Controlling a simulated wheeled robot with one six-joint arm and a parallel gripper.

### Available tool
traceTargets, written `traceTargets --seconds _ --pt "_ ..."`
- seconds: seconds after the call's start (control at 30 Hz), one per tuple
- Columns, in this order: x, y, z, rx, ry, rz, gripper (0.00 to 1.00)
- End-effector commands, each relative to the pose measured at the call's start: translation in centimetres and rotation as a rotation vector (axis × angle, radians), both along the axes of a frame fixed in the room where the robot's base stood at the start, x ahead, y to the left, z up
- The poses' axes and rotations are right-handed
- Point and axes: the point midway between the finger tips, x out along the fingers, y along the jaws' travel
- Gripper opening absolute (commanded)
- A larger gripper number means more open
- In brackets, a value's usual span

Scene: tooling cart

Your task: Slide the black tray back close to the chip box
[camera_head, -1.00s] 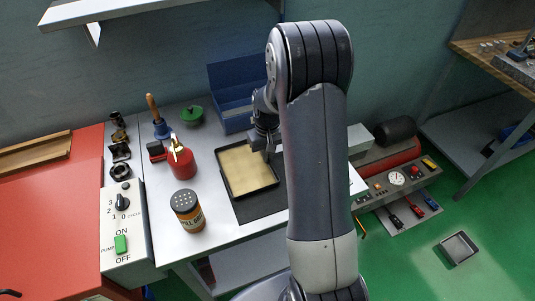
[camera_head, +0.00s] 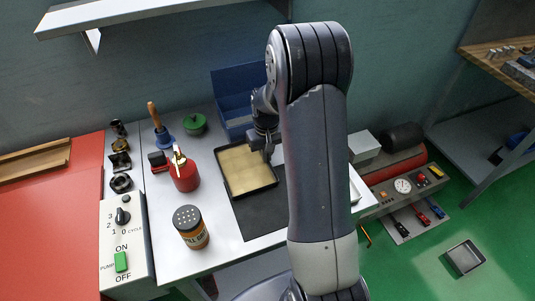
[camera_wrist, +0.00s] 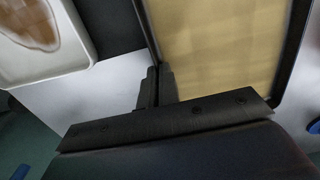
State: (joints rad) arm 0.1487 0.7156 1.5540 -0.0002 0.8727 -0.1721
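The black tray (camera_head: 256,190), with a tan inside, lies flat on the bench, its front edge over a dark mat. The open blue chip box (camera_head: 237,125) stands just behind it, with a narrow gap between them. My gripper (camera_head: 265,150) is at the tray's right rim. In the wrist view my gripper's fingers (camera_wrist: 157,88) are close together with the tray's rim (camera_wrist: 150,35) running between them. The gripped bit of rim is hidden by the fingers. My arm covers the bench to the right of the gripper.
The dark mat (camera_head: 262,214) lies bare in front of the tray. To the left stand a red oil can (camera_head: 183,176), an orange-brown tin (camera_head: 192,232), a green-lidded pot (camera_head: 195,124) and a wooden-handled brush (camera_head: 158,125). A white tray (camera_wrist: 60,72) shows in the wrist view.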

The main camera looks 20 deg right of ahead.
Motion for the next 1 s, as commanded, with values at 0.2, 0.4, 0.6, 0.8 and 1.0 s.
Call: traceTargets --seconds 0.2,0.4,0.6,0.8,1.0 --pt "0.1 0.0 0.0 0.0 -0.002 -0.001 0.03" --pt "0.0 0.0 0.0 0.0 -0.001 -0.001 0.2" --pt "0.0 0.0 0.0 0.0 -0.001 -0.001 0.28" --pt "0.1 0.0 0.4 0.0 -0.003 -0.001 0.28" --pt "0.1 0.0 3.3 -0.001 -0.006 -0.001 0.28"
